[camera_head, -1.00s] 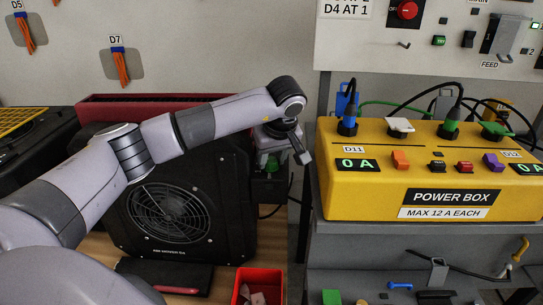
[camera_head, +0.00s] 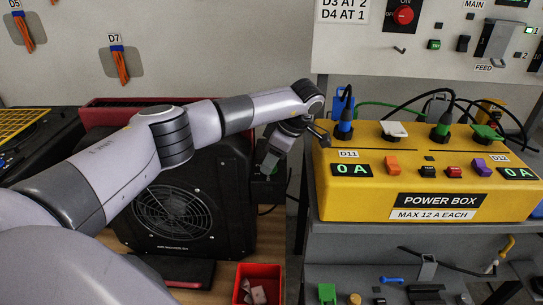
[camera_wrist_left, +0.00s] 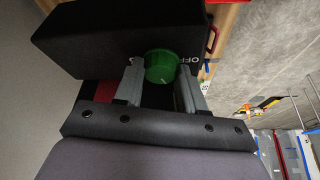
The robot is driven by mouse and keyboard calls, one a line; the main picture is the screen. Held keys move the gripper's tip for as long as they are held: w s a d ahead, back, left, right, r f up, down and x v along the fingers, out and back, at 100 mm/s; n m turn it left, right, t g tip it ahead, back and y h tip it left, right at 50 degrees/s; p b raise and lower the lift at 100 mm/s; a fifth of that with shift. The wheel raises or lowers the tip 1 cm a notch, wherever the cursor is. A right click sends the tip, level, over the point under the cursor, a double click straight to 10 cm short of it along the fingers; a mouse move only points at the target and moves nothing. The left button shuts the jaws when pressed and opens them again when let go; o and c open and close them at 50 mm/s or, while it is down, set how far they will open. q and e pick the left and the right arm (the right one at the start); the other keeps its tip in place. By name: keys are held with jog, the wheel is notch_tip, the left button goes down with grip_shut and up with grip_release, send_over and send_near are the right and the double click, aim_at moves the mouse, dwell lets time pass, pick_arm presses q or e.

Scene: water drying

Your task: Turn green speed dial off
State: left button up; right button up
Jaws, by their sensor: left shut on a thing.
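The green speed dial (camera_wrist_left: 160,66) shows in the left wrist view on the face of a black housing (camera_wrist_left: 125,35), with an "OFF" mark beside it at the right. My left gripper (camera_wrist_left: 160,82) has one finger on each side of the dial and is shut on it. In the head view my left gripper (camera_head: 268,162) is at the right side of the black fan unit (camera_head: 180,210), and the dial is hidden or too small to make out there. My right gripper is not in view.
A yellow power box (camera_head: 430,180) with plugged cables stands to the right on a grey shelf. A red bin (camera_head: 260,285) with small pieces sits in front. A grey panel with switches (camera_head: 430,40) is behind.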

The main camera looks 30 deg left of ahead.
pick_arm(q)
jog(key=n+g, duration=0.1)
jog(key=n, duration=0.1)
jog(key=shift+w+n, duration=0.15)
jog(key=shift+n, duration=0.25)
jog(key=shift+a+f+n+h+b, duration=0.1)
jog(key=shift+n+h+b, duration=0.4)
jog(key=shift+n, duration=0.4)
jog(key=shift+n+g+b, duration=0.5)
jog(key=shift+n+b, duration=0.3)
jog(key=shift+n, duration=0.1)
jog(key=shift+w+n+h+b, duration=0.1)
jog(key=shift+n+h+b, duration=0.2)
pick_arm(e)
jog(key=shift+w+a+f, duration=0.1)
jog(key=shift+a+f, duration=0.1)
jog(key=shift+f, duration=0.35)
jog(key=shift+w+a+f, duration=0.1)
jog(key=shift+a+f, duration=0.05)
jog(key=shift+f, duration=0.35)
pick_arm(q)
jog(key=shift+n, duration=0.4)
jog(key=o, duration=0.8)
